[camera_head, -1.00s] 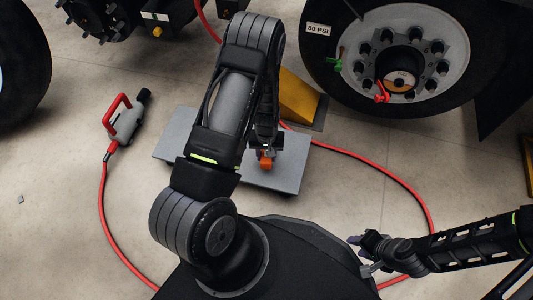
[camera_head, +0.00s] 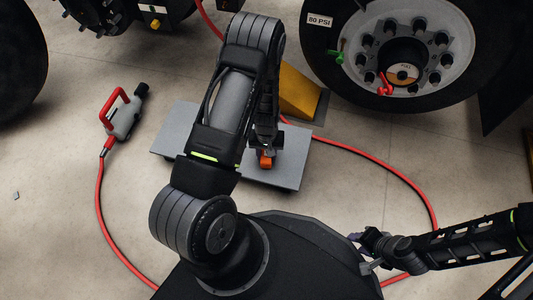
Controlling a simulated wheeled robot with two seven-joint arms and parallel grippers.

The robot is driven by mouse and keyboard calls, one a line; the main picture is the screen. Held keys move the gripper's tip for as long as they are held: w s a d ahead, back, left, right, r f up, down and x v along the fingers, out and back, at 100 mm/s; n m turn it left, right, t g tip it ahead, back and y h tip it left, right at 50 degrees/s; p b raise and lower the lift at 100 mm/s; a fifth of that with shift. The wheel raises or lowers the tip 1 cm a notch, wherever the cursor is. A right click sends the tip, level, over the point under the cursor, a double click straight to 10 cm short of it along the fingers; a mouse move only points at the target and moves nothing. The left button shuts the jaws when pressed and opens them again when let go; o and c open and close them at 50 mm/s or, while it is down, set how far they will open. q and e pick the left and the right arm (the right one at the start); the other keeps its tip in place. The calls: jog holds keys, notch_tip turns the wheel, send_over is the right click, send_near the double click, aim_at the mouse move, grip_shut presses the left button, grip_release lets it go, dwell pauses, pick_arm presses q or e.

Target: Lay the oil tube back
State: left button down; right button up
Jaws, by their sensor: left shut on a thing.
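My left gripper (camera_head: 266,148) points down over the grey flat board (camera_head: 182,136) on the floor. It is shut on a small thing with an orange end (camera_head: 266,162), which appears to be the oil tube. The rest of that thing is hidden by the gripper and arm, and I cannot tell whether it touches the board. My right gripper (camera_head: 366,250) is at the lower right, beside my base and away from the board.
A red-handled grey tool (camera_head: 126,112) lies left of the board, with a red hose (camera_head: 101,205) running from it. A yellow wheel chock (camera_head: 298,95) stands behind the board. A large wheel (camera_head: 405,60) with green and red tags is at upper right.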

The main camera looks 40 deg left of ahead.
pick_arm(q)
jog(key=shift+f+b, duration=0.3)
jog(key=shift+f, duration=0.1)
jog(key=c, duration=0.8)
grip_release()
jog(key=shift+c, duration=0.2)
jog(key=shift+r, duration=0.2)
notch_tip(320, 180, up, 8)
jog(key=p, duration=0.3)
jog(key=shift+f+p, duration=0.2)
jog(key=shift+p, duration=0.15)
